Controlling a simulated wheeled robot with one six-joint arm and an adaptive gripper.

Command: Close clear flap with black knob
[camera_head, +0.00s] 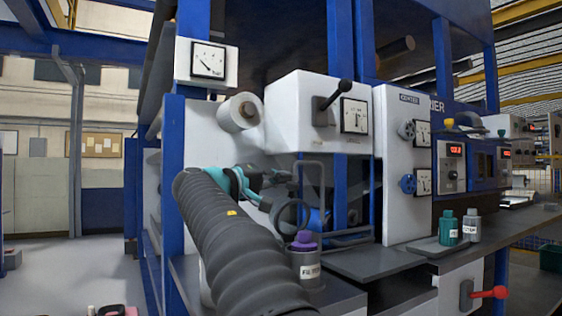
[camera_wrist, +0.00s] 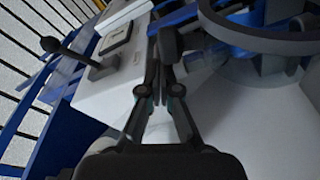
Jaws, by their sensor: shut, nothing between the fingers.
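I cannot pick out a clear flap for certain. A thin grey frame (camera_head: 323,182) stands just right of my gripper (camera_head: 282,178), below the white box, and I cannot tell whether a clear panel fills it. A black ball-ended lever (camera_head: 338,95) sits on the white box; it also shows at the upper left in the wrist view (camera_wrist: 68,50). I cannot tell whether any black knob belongs to a flap. My gripper is shut and empty, below the box front. In the wrist view its fingers (camera_wrist: 168,60) point up between the box and a round dark ring.
The white box (camera_head: 295,110) with a dial overhangs the gripper. A white roll (camera_head: 240,111) is at its left. A grey canister (camera_head: 307,267) with a purple top stands below on the bench. Blue posts and a control panel (camera_head: 405,210) bound the right side.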

